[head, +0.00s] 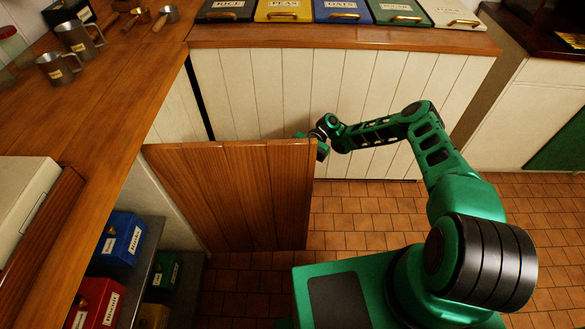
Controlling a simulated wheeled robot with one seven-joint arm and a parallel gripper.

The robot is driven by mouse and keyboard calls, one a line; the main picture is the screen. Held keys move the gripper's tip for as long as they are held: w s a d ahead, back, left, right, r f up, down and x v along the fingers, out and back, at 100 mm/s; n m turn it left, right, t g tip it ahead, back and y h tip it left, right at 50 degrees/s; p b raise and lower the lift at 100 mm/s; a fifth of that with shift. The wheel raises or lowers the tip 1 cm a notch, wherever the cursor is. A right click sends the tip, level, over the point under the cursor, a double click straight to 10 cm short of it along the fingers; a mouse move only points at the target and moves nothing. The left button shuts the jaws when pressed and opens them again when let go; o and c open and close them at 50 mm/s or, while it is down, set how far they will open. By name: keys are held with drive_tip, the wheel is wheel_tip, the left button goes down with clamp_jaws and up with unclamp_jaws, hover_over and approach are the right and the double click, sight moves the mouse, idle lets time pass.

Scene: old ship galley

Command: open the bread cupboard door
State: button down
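A wooden plank door (228,195) stands swung out wide from the front of the left counter. Its free edge is at the right. Behind the opening, the cupboard's shelf (146,290) and boxes are exposed. I cannot read any marking that names it the bread cupboard. My gripper (321,150) is at the top right corner of the door, beside its free edge and partly behind it. The fingers are small and partly hidden, so I cannot tell whether they touch or grasp the door. No handle shows on the visible face.
Labelled boxes, blue (118,240), red (96,303) and green (162,277), sit inside the cupboard. Metal mugs (79,40) stand on the counter (105,90). A white-panelled unit (260,90) with coloured lidded bins closes off the back. Tiled floor (365,215) is clear right of the door.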

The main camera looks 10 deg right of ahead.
drive_tip(key=shift+a+r, duration=0.1)
drive_tip(key=shift+a, duration=0.1)
drive_tip(key=c, duration=1.9)
unclamp_jaws()
drive_tip(key=shift+o, duration=0.7)
drive_tip(key=shift+d, duration=0.2)
drive_tip(key=shift+d, duration=0.1)
drive_tip(key=v, duration=1.1)
